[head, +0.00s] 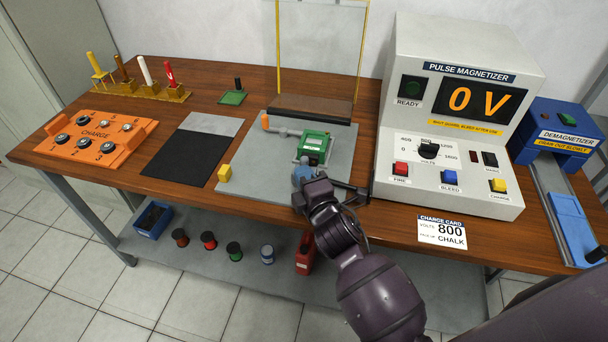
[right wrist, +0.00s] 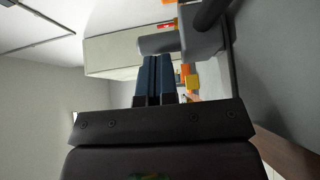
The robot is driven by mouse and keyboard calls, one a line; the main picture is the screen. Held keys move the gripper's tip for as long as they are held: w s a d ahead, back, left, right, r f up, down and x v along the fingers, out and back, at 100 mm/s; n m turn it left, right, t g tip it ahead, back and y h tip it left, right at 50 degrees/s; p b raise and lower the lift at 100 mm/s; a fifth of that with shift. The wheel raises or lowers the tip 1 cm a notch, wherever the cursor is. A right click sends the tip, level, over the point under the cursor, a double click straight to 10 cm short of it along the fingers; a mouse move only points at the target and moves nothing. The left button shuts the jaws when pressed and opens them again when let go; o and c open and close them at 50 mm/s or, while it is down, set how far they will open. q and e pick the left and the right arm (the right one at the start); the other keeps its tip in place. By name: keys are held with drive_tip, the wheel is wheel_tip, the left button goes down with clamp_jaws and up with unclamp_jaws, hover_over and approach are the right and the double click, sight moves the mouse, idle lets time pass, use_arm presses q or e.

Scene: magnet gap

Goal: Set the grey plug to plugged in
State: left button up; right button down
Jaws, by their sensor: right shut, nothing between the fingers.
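My right gripper (head: 301,172) is low over the front of the grey plate (head: 255,178), just in front of the green block (head: 314,146). Its blue fingers (right wrist: 153,80) are together in the right wrist view, with nothing between them. A grey rod-like piece (head: 288,132) with an orange end lies on the plate behind the gripper, left of the green block. In the right wrist view a grey cylinder (right wrist: 160,43) joins a grey block, just beyond the fingertips. I cannot tell for certain which grey part is the plug, or whether it is plugged in. My left gripper is not in view.
The pulse magnetizer (head: 449,110) stands close on the right and reads 0 V. A clear yellow-edged screen (head: 320,45) stands behind.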

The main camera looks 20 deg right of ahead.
drive_tip(key=shift+w+d, duration=0.15)
drive_tip(key=shift+w, duration=0.05)
drive_tip(key=w+d, duration=0.1)
drive_tip(key=w, duration=0.1)
drive_tip(key=shift+w+d+r+p, duration=0.1)
drive_tip(key=shift+w+d+p, duration=0.2)
drive_tip(key=shift+d, duration=0.05)
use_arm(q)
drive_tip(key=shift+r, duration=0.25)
use_arm(e)
drive_tip(key=shift+r, duration=0.1)
